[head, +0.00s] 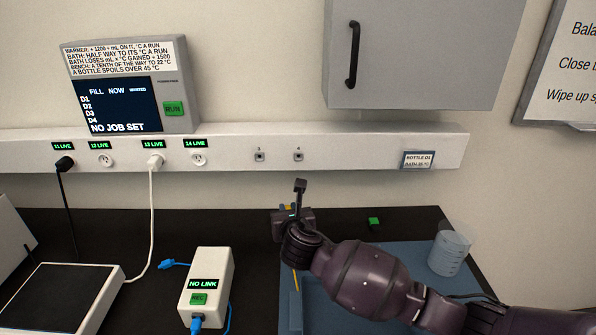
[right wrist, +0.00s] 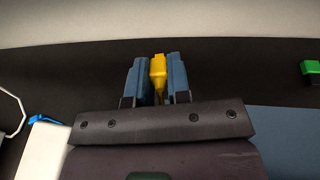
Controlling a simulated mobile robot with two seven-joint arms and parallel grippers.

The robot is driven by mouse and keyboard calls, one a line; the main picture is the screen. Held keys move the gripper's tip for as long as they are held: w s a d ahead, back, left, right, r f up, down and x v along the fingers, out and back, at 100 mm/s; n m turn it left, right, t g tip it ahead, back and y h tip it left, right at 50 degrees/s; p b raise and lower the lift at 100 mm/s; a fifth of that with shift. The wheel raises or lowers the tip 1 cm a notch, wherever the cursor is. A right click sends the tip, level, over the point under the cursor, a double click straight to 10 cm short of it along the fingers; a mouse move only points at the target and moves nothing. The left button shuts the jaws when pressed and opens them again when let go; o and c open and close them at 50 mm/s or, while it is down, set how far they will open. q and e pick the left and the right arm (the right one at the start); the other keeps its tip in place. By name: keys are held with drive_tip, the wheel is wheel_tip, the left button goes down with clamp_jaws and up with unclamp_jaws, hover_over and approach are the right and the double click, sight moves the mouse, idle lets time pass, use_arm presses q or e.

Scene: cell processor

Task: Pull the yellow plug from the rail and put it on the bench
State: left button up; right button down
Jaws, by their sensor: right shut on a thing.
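The yellow plug (right wrist: 158,70) is between the two blue-grey fingers of my right gripper (right wrist: 157,78) in the right wrist view. The gripper is shut on it. In the head view my right gripper (head: 292,210) is over the dark bench (head: 232,222), below and apart from the rail (head: 350,142). Only a bit of yellow shows at the gripper there, and a short yellow cable (head: 296,281) hangs below it. I cannot tell whether the plug touches the bench. My left gripper is not in view.
A black plug (head: 64,163) and a white plug (head: 155,160) sit in the rail. A white NO LINK box (head: 206,285) stands left of my right arm. A green block (head: 374,222) and a clear beaker (head: 449,252) are to the right, by the blue mat (head: 415,254).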

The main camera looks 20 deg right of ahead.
sight(272, 263)
drive_tip(key=a+f+n+y, duration=0.1)
drive_tip(key=s+a+f+n+g+y, duration=0.1)
drive_tip(key=a+f, duration=0.1)
drive_tip(key=s+a+f+y, duration=0.1)
drive_tip(key=a, duration=0.1)
drive_tip(key=shift+s+f+n+g+y, duration=0.15)
drive_tip(key=shift+f+n+g+y, duration=0.15)
drive_tip(key=shift+n+g, duration=0.1)
drive_tip(key=shift+a+n+y, duration=0.1)
drive_tip(key=shift+n+y, duration=0.2)
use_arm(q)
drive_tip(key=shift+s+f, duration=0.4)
use_arm(e)
drive_tip(key=shift+a+g, duration=0.15)
drive_tip(key=shift+g, duration=0.45)
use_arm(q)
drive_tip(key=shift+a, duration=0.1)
use_arm(e)
drive_tip(key=shift+f, duration=0.1)
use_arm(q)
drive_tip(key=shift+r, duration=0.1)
use_arm(e)
drive_tip(key=shift+f, duration=2.9)
drive_tip(key=c, duration=1)
unclamp_jaws()
